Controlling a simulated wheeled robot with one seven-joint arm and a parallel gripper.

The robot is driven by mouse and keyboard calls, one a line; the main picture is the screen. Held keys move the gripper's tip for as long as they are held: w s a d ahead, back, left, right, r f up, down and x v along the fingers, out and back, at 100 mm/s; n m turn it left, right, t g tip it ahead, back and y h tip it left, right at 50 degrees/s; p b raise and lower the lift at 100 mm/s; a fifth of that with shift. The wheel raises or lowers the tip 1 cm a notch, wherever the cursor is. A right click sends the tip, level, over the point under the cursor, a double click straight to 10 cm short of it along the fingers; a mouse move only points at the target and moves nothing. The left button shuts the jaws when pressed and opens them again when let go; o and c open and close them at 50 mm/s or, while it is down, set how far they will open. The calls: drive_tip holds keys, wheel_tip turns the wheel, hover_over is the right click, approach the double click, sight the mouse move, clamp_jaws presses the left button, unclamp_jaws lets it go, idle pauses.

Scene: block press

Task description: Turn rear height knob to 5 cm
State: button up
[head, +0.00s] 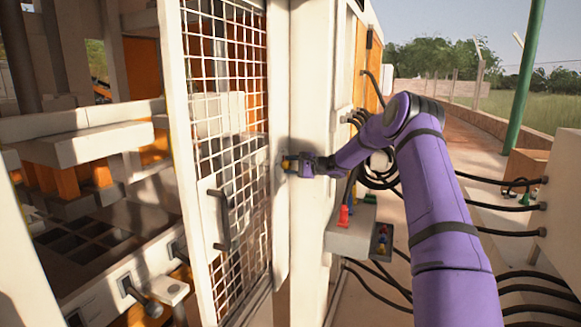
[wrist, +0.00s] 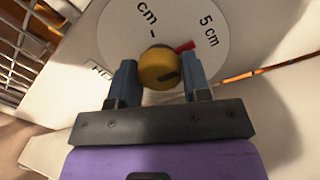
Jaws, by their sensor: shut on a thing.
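The rear height knob (wrist: 157,67) is yellow with a red pointer (wrist: 184,46), on a round white dial (wrist: 118,32) in the wrist view. The dial reads "5 cm" at the upper right and another "cm" mark, partly cut off, at the top left. The red pointer lies to the upper right, a little short of the "5 cm" lettering. My gripper (wrist: 160,82) is shut on the knob, one finger on each side. In the head view my gripper (head: 291,165) is at the pale press column, and the knob there is small and mostly hidden.
A mesh door (head: 225,130) with a dark handle (head: 221,220) stands just left of my gripper. A control box (head: 350,238) with a red lever and buttons is below my arm. Black hoses (head: 375,180) hang beside it. A paved strip lies open at the right rear.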

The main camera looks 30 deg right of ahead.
drive_tip(key=shift+f, duration=0.1)
idle(0.3)
drive_tip(key=o, duration=0.9)
drive_tip(key=v, duration=1)
drive_tip(key=shift+s+d, duration=0.25)
drive_tip(key=shift+s, duration=0.1)
